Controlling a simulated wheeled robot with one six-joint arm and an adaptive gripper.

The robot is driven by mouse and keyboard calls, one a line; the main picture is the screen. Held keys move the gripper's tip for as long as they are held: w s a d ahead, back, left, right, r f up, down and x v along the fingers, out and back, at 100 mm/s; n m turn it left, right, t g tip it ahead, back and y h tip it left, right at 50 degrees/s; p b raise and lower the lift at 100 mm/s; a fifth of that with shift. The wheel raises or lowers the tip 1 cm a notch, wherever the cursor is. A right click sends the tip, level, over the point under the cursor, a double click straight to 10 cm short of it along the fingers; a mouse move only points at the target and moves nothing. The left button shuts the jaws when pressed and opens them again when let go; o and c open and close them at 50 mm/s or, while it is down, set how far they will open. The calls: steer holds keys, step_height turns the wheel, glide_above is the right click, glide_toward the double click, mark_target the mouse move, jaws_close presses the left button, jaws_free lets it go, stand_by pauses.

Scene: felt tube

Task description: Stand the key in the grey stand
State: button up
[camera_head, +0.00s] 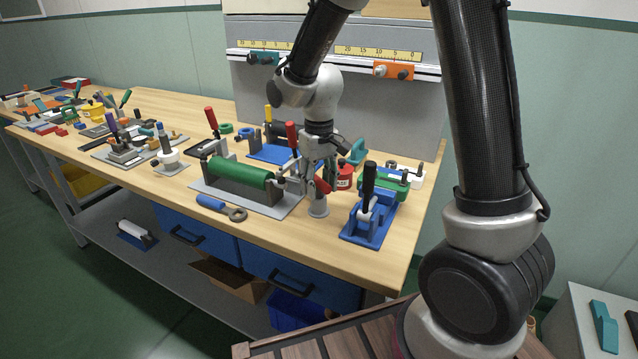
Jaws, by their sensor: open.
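The grey stand (318,207) is a short round post with a wider foot, near the front edge of the bench. My gripper (319,178) is open, pointing down just above the stand. A small red piece (322,186) shows at the fingertips, over the stand's top. It is too small to tell whether this is the key's handle, or whether it touches the stand. A blue-handled tool with a grey ring end (236,213) lies flat on the bench to the left; I cannot tell whether it is the key.
A green felt tube (240,172) lies on a grey-based fixture left of my gripper. A blue clamp fixture with a black handle (369,215) stands close on the right. A red tin (344,177) is just behind. Bare bench lies in front of the stand.

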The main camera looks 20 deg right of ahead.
step_height(320, 180, up, 12)
stand_by(0.4)
steer(key=s+d+r+m+t, duration=0.1)
steer(key=s+d+r+t, duration=0.1)
steer(key=s+d, duration=0.5)
steer(key=s+d+r+m+t, duration=0.2)
steer(key=s+d+r, duration=0.2)
steer(key=s+d, duration=0.4)
steer(key=s, duration=0.7)
